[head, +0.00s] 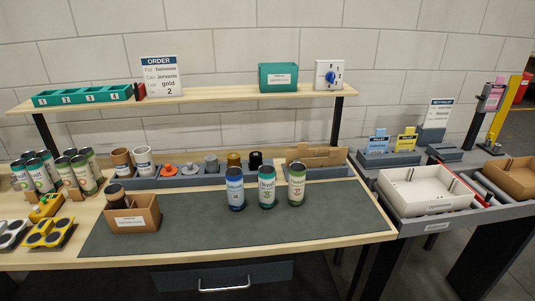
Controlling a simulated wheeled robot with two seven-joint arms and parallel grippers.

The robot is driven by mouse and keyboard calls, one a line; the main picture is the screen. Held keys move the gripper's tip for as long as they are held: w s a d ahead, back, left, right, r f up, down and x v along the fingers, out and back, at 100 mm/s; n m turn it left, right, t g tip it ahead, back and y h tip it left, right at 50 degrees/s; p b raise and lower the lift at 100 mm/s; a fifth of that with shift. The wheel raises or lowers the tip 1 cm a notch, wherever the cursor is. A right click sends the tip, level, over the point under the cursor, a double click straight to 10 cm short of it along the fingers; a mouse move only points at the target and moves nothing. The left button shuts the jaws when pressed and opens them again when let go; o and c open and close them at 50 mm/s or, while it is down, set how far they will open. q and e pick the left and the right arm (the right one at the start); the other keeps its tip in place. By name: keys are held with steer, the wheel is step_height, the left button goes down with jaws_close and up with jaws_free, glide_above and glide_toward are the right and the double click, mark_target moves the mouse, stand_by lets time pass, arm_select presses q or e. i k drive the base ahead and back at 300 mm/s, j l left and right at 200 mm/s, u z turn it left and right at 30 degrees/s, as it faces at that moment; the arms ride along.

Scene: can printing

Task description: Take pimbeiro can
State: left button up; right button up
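Three printed cans stand upright in a row on the dark grey mat (180,235): a blue can (235,190), a white and green can (267,188), and a can with a green body and a reddish top band (297,186). More cans (42,176) stand in a cluster at the left, with several green and white ones (83,172) beside them. The labels are too small to read, so I cannot tell which can is the pimbeiro. Neither of my grippers shows in the view.
A cardboard box (134,216) holding a dark-topped object stands left on the mat. A row of lids and cups (185,172) lies behind. A shelf (200,100) carries teal bins and an order card (162,77). A white tray (428,190) stands right. The front mat is clear.

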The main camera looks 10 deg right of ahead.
mark_target(298, 169)
steer(key=i+l+u, duration=0.25)
steer(key=l+u, duration=0.2)
steer(key=l, duration=0.15)
steer(key=i+l+u, duration=0.25)
steer(key=l+u, duration=0.2)
steer(key=l, duration=0.25)
